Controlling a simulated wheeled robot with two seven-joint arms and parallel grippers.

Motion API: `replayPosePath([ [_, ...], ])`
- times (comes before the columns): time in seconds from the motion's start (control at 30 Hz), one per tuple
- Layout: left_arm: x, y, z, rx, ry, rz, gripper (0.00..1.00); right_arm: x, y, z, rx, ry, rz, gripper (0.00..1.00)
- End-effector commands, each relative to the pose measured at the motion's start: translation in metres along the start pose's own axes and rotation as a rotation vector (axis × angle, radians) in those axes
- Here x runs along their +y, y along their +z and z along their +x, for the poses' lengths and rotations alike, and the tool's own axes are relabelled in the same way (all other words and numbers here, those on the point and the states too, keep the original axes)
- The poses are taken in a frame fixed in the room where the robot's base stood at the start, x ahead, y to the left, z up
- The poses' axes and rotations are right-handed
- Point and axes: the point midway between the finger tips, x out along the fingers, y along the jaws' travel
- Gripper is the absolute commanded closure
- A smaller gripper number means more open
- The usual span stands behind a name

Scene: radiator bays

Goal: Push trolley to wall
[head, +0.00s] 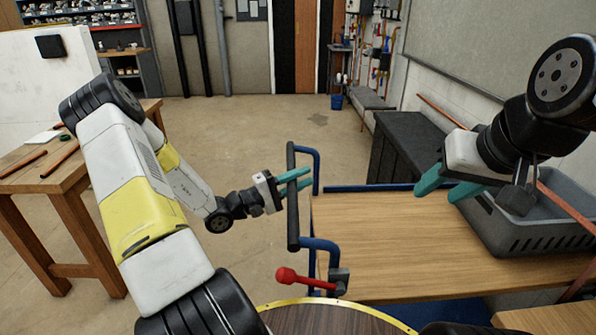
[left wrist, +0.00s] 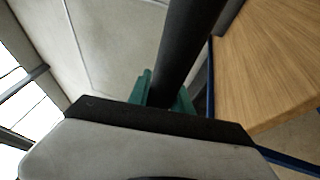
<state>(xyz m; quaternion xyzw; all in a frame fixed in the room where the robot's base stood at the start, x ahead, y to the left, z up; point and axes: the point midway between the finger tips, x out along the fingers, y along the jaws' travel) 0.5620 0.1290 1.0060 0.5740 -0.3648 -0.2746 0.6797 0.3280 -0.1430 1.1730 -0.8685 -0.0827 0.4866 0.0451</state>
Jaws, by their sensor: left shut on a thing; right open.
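The trolley has a wooden deck (head: 400,235) with a blue frame and a black push handle (head: 292,175) at its left end. A red-knobbed lever (head: 290,277) sits low beside the handle. My left gripper (head: 296,182) is shut on the handle; in the left wrist view the handle (left wrist: 187,45) runs up from between its teal fingers (left wrist: 168,92). My right gripper (head: 452,185) is open and empty above the deck's right part, near the grey crate. The wall (head: 470,100) stands on the right. The trolley's wheels are hidden.
A grey crate (head: 505,240) sits at the trolley's right, with a copper-coloured pipe across it. A dark bench (head: 400,150) stands behind the trolley by the wall. A wooden table (head: 75,170) with pipes stands at left. The floor (head: 235,130) in the middle is clear.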

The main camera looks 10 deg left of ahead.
Motion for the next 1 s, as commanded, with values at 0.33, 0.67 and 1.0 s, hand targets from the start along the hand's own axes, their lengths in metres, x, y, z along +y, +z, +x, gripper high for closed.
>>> replayPosePath([
  [0.33, -0.011, 0.018, 0.040, -0.003, -0.006, -0.004, 1.00, 0.000, 0.000, 0.000, 0.000, 0.000, 0.000, 0.55],
  [0.67, -0.013, 0.022, 0.050, -0.001, -0.007, -0.002, 1.00, 0.000, 0.000, 0.000, 0.000, 0.000, 0.000, 0.55],
  [1.0, -0.013, 0.023, 0.051, -0.004, -0.005, -0.002, 0.59, 0.000, 0.000, 0.000, 0.000, 0.000, 0.000, 0.55],
])
